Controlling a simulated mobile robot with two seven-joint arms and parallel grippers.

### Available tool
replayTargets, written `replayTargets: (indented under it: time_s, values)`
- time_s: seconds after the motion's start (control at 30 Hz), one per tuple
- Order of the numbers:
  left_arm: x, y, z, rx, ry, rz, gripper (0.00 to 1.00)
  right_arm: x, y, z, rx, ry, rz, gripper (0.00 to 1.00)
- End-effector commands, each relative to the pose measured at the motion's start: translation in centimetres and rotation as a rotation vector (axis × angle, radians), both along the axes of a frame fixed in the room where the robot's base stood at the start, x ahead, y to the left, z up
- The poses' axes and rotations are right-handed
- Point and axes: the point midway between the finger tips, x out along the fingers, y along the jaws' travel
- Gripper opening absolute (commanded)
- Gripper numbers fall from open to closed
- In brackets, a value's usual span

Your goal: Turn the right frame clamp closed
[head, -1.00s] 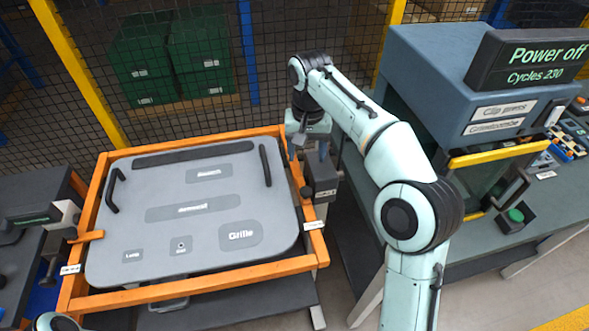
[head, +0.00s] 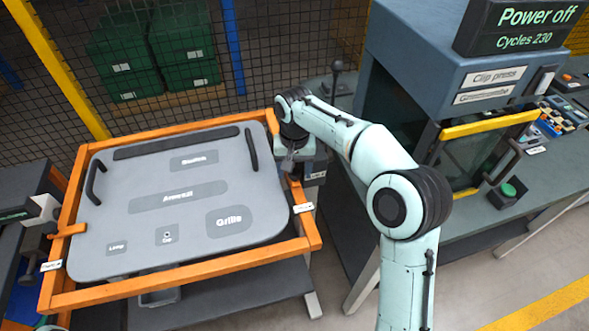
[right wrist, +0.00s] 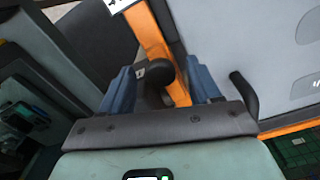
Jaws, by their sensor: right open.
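The right frame clamp is a dark block (head: 315,172) at the right side of the orange frame (head: 308,222), largely hidden by my right gripper in the head view. My right gripper (head: 291,168) is above it, pointing down. In the right wrist view its two blue fingers (right wrist: 161,82) are spread apart, with a round black knob (right wrist: 160,71) between them. The orange frame bar passes behind the knob. I cannot tell whether either finger touches the knob. The grey panel (head: 130,240) lies inside the frame. My left gripper is not visible.
A left clamp with an orange lever (head: 68,230) sits on the frame's left side. The clip press (head: 420,60) stands on a bench to the right, its display reading "Power off". A mesh fence (head: 290,50) is behind the frame.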

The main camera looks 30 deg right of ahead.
Motion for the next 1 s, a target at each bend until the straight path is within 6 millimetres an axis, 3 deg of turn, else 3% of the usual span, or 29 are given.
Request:
replayTargets:
  time_s: [0.17,0.23,0.37,0.4,1.0]
  values:
    - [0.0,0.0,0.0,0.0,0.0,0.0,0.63,0.0,0.0,0.0,0.0,0.0,0.0,0.63]
    - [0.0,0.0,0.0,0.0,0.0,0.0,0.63,0.0,0.0,0.0,0.0,0.0,0.0,0.46]
    - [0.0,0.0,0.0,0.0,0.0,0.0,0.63,0.0,0.0,0.0,0.0,0.0,0.0,0.04]
    - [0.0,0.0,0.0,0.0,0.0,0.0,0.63,0.0,0.0,0.0,0.0,0.0,0.0,0.0]
    - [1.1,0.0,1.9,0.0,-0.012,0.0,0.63,0.0,-0.1,0.0,0.0,0.0,0.267,0.0]
